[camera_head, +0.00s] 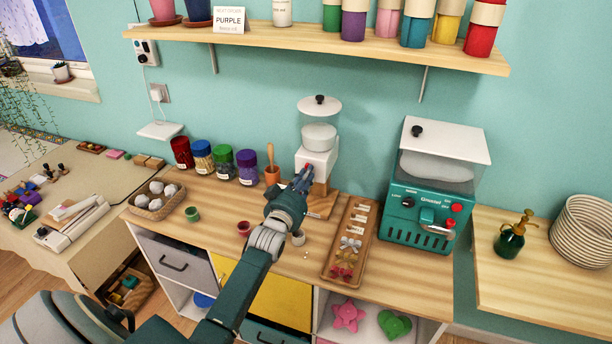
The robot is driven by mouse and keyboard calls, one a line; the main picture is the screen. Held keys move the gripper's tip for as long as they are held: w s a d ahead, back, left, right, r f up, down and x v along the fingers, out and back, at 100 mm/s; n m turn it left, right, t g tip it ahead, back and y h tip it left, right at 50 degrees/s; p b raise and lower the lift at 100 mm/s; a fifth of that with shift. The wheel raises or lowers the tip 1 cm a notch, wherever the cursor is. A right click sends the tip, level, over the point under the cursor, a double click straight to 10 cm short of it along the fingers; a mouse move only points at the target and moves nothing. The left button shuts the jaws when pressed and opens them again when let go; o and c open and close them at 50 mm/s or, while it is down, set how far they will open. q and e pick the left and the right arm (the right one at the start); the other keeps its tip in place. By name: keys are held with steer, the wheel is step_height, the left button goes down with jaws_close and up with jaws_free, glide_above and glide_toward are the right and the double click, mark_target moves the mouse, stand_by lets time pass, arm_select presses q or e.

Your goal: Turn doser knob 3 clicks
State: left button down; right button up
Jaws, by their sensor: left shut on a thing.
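The doser (318,148) is a white dispenser with a clear hopper and a round lid with a black knob on top. It stands upright on a wooden base against the back of the counter. My left gripper (304,178) reaches up to the front of the doser, its dark fingers shut at the lower front of the white body. The doser knob is hidden behind the fingers; a bit of red shows at their tips. A small pale cup (298,238) shows just right of my wrist, partly hidden. My right gripper is not in view.
Jars (223,165) and a mortar-like pot (272,175) stand left of the doser. A wooden tray (340,272) with small pieces lies to the right. The teal machine (420,205) stands farther right. A shelf (330,42) hangs above. Small bowls (192,214) sit on the counter.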

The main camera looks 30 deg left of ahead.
arm_select(q)
steer(key=shift+f+m, duration=0.15)
steer(key=shift+m, duration=0.45)
steer(key=c, duration=2)
jaws_free()
steer(key=v, duration=1.2)
